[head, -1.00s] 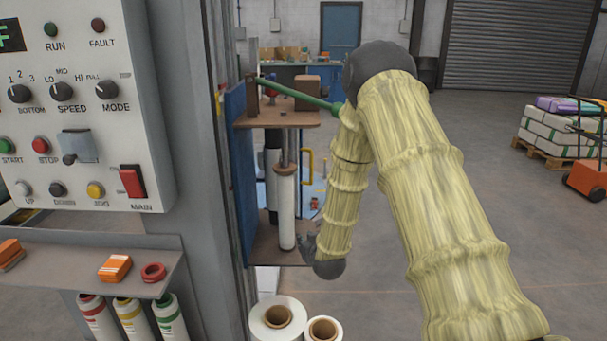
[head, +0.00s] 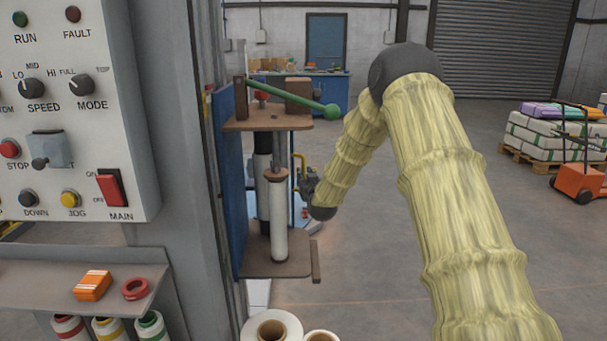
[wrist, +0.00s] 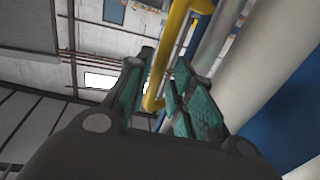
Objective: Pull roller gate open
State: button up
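The roller assembly stands beside the grey machine column in the head view, with brown upper and lower plates (head: 268,121) and an upright white roller (head: 279,218) between them. I cannot tell which part is the moving gate. A yellow handle bar (head: 299,158) stands just right of the rollers. My gripper (head: 307,187) is at this bar, partly hidden by the wrist. In the wrist view, my fingers (wrist: 158,90) are apart, with teal pads. The yellow bar (wrist: 170,50) runs down into the gap between them; contact cannot be told. A large white roller (wrist: 270,60) is close on the right.
A green lever (head: 300,100) reaches right above the upper plate. The control panel (head: 75,140) and a shelf (head: 35,285) are at the left. White film rolls (head: 272,328) stand below. Open floor (head: 400,240) lies right, with a pallet of sacks (head: 550,130) beyond.

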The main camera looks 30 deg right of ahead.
aim_at(304, 173)
jog(key=shift+x, duration=1.75)
grip_shut()
